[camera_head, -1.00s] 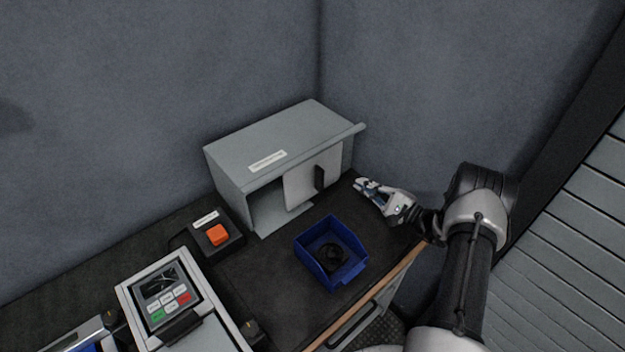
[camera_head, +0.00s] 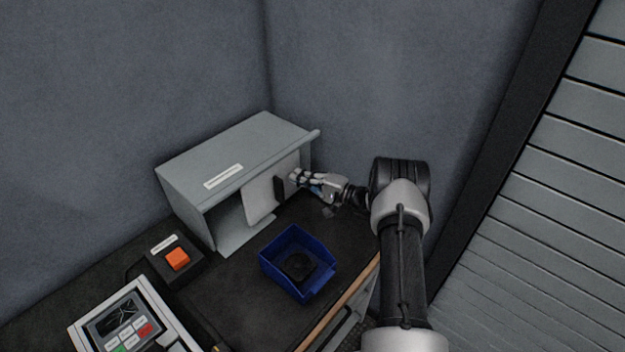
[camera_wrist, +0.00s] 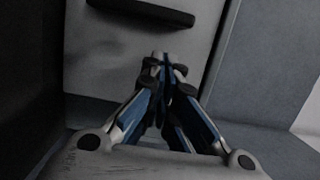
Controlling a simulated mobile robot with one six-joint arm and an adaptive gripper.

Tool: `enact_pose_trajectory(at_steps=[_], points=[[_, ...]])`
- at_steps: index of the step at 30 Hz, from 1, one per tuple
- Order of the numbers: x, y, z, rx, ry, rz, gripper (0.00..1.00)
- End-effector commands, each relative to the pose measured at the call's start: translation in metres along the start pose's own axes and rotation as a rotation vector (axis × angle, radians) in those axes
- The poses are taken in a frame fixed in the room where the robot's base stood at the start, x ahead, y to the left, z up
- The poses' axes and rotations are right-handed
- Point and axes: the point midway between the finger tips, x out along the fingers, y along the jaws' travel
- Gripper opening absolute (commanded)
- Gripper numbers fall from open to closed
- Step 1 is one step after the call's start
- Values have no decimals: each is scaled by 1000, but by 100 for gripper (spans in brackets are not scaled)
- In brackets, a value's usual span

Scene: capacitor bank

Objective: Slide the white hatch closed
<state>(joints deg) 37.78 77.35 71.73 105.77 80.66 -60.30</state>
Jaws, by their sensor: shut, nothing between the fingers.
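The white hatch (camera_head: 260,200) is a sliding panel on the front of a grey box (camera_head: 235,165). It covers the right part of the opening, and the left part (camera_head: 228,222) stands open and dark. Its black handle (camera_head: 281,190) is upright in the head view and also shows at the top of the wrist view (camera_wrist: 145,12). My gripper (camera_head: 295,178) is shut and empty, at the hatch's right side just right of the handle. In the wrist view, the closed fingertips (camera_wrist: 164,62) are in front of the pale panel; whether they touch it, I cannot tell.
A blue bin (camera_head: 297,262) with a dark round item stands in front of the box. An orange button (camera_head: 178,258) on a black base and a keypad device (camera_head: 128,320) are to the left. Walls rise behind the box.

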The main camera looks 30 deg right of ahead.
Motion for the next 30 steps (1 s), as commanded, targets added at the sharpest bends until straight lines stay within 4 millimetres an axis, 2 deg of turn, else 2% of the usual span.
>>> enact_pose_trajectory(at_steps=[6,19,27,30], points=[[5,-1,18,0,-1,-1,0],[6,-1,23,0,-2,-1,0],[16,-3,62,2,-4,-1,0],[17,-2,68,0,-3,-1,0]])
